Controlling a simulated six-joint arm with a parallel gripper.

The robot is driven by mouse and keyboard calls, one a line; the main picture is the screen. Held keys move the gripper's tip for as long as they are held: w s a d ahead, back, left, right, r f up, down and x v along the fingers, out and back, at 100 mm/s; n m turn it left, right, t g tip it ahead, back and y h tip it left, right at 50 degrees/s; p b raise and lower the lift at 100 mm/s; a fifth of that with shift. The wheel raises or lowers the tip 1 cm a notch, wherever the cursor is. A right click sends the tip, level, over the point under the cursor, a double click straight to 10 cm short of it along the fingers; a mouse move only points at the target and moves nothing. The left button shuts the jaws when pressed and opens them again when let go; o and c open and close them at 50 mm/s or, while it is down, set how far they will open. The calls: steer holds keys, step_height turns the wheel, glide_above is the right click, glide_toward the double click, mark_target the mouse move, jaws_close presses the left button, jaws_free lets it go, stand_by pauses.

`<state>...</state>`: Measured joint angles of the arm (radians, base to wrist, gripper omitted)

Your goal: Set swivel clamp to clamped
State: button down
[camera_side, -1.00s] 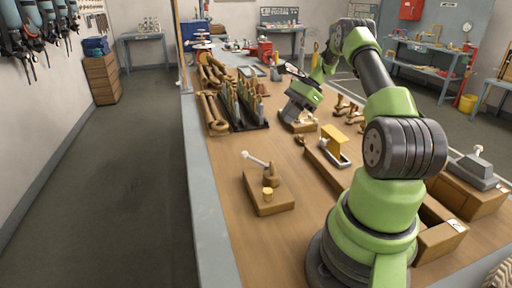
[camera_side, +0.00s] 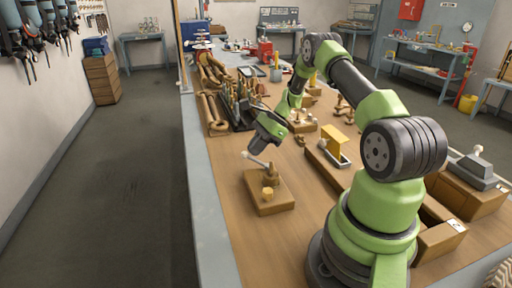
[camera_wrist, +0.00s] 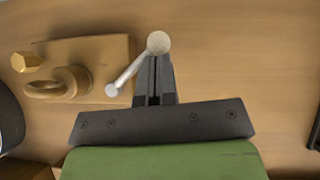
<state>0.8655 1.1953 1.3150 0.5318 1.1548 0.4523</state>
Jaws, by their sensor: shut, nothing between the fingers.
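The swivel clamp (camera_side: 282,205) is a tan block on the near part of the bench, with a brass post and a short yellow hexagonal piece (camera_side: 267,194). Its silver lever (camera_side: 258,161) slants out to a pale round knob (camera_side: 246,154) at its upper left. In the wrist view the lever (camera_wrist: 126,74) runs from beside the block (camera_wrist: 105,50) to the knob (camera_wrist: 158,42). My gripper (camera_wrist: 154,66) is shut and empty, its fingertips right at the knob; whether they touch it I cannot tell. In the side view my gripper (camera_side: 254,148) hangs just above the lever.
A dark rack with upright tools (camera_side: 238,110) and a wooden tray of rings (camera_side: 212,112) stand behind the clamp. A yellow T-shaped piece (camera_side: 336,143) stands to the right. The bench is bare left of and in front of the clamp.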

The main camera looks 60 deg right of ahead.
mark_target(247, 153)
steer(key=shift+w+a+n+g+y, duration=0.2)
steer(key=shift+a+n+g+y, duration=0.15)
steer(key=shift+n, duration=0.35)
steer(key=n+g, duration=0.1)
steer(key=a+n+g, duration=0.1)
steer(key=shift+w+a+n+y, duration=0.15)
steer(key=shift+w+n+y, duration=0.05)
steer(key=shift+n+y, duration=0.2)
steer(key=a+n+g, duration=0.1)
steer(key=n, duration=0.1)
steer(key=a+n+g, duration=0.1)
steer(key=n+g, duration=0.1)
steer(key=shift+a, duration=0.2)
steer(key=shift+s+d, duration=0.1)
steer(key=shift+d, duration=0.05)
steer(key=shift+s+d, duration=0.35)
steer(key=shift+d, duration=0.25)
